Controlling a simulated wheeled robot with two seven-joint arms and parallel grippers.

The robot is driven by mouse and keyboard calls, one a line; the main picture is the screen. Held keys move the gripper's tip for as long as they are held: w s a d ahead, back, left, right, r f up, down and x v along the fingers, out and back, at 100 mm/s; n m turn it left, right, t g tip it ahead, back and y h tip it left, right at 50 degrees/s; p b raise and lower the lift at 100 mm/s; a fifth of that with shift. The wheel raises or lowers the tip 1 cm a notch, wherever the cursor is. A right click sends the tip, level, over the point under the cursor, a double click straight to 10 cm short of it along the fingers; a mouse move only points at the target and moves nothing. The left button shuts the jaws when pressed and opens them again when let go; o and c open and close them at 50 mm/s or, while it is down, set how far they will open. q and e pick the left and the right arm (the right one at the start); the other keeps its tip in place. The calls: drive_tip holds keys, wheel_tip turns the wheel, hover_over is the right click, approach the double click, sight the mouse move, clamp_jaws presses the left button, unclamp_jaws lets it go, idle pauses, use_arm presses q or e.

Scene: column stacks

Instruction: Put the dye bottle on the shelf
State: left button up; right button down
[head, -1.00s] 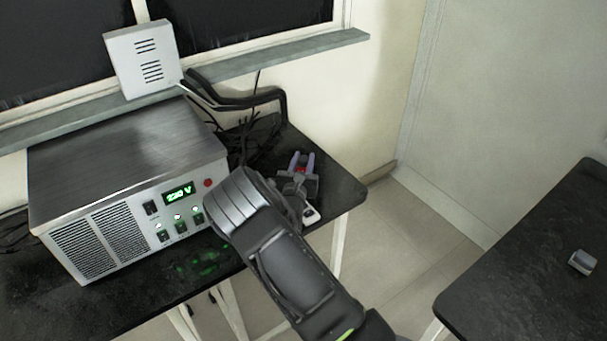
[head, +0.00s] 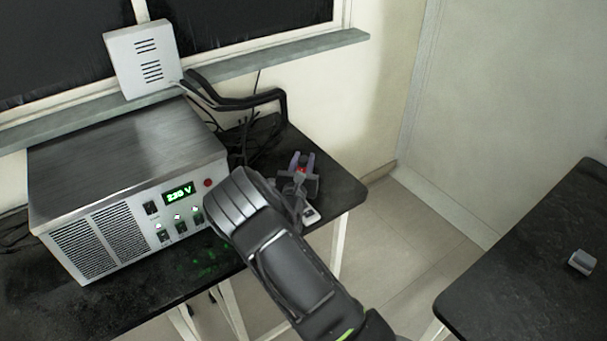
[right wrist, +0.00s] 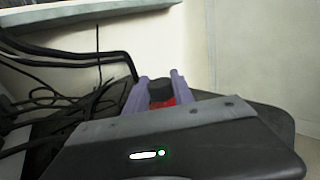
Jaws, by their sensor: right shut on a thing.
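The dye bottle (head: 301,169) shows as a small red patch between the purple fingers of my right gripper (head: 302,157). The right wrist view shows its black cap (right wrist: 160,90) and some red below it, with one finger on each side. My right gripper is shut on it, above the right end of the black table. I cannot tell whether the bottle touches the tabletop; its lower part is hidden. A grey ledge (head: 310,47) runs along the wall under the window; I see no other shelf. My left gripper is not in view.
A metal power unit (head: 130,150) with a green display fills the table's left. Black cables (head: 245,101) lie behind my gripper. A white vented box (head: 143,60) stands by the window. A second black table (head: 530,270) at right holds a small grey object (head: 582,262).

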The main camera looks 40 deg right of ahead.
wheel_tip(320, 180, up, 10)
drive_tip(key=shift+b, duration=0.4)
idle(0.4)
idle(0.4)
drive_tip(key=s+a+f, duration=0.2)
drive_tip(key=a+f, duration=0.1)
drive_tip(key=a, duration=0.7)
drive_tip(key=s+a+f, duration=0.2)
drive_tip(key=a+f, duration=0.1)
drive_tip(key=a, duration=0.7)
drive_tip(key=s+a+f+m+g+h, duration=0.1)
drive_tip(key=s+a+f, duration=0.1)
drive_tip(key=s+a, duration=0.7)
drive_tip(key=s, duration=0.3)
drive_tip(key=shift+g, duration=0.3)
